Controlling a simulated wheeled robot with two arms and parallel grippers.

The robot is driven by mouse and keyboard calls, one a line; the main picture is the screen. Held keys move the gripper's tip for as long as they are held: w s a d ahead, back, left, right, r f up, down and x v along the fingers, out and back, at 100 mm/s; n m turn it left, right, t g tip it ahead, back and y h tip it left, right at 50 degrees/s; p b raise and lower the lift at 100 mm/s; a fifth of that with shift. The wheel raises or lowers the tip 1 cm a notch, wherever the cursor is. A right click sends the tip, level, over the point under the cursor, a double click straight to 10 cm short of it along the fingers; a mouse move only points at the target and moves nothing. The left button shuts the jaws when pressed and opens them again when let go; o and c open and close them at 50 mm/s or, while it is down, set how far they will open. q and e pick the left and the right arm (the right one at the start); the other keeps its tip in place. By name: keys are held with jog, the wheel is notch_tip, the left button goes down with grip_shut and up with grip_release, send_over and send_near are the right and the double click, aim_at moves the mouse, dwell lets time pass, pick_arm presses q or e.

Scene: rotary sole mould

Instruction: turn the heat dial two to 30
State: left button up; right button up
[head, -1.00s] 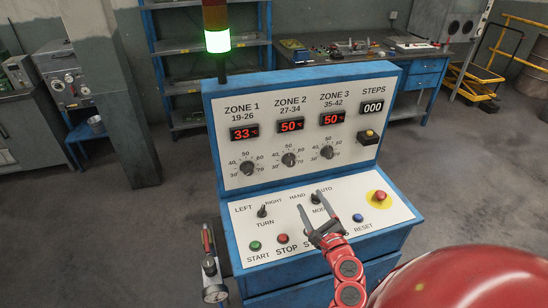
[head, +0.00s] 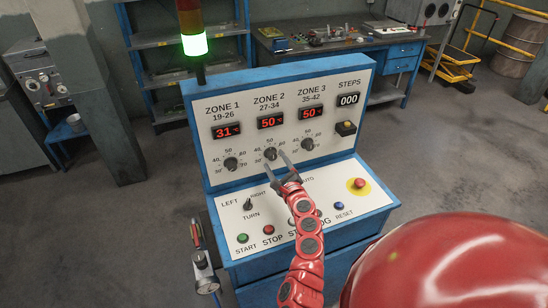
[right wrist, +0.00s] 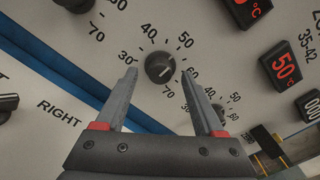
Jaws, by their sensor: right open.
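The zone 2 heat dial (head: 270,153) is a round black knob on the white upright panel. It also shows in the right wrist view (right wrist: 160,67), with marks from 30 to 70 around it. The red zone 2 display (head: 270,122) above it reads 50. My right gripper (head: 274,158) is open and faces the panel at this dial. In the right wrist view the dial appears between its two fingertips (right wrist: 160,76), with no contact seen. The dial's exact pointer direction is hard to tell. My left gripper is not in view.
The zone 1 dial (head: 231,164) and zone 3 dial (head: 307,144) flank it. The zone 1 display (head: 227,132) reads 31. Below, the sloped desk carries a turn switch (head: 248,204), several buttons and a red emergency button (head: 359,183). A green lamp (head: 194,44) glows above.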

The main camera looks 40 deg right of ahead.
jog(key=shift+x, duration=0.8)
jog(key=shift+w, duration=0.15)
grip_shut()
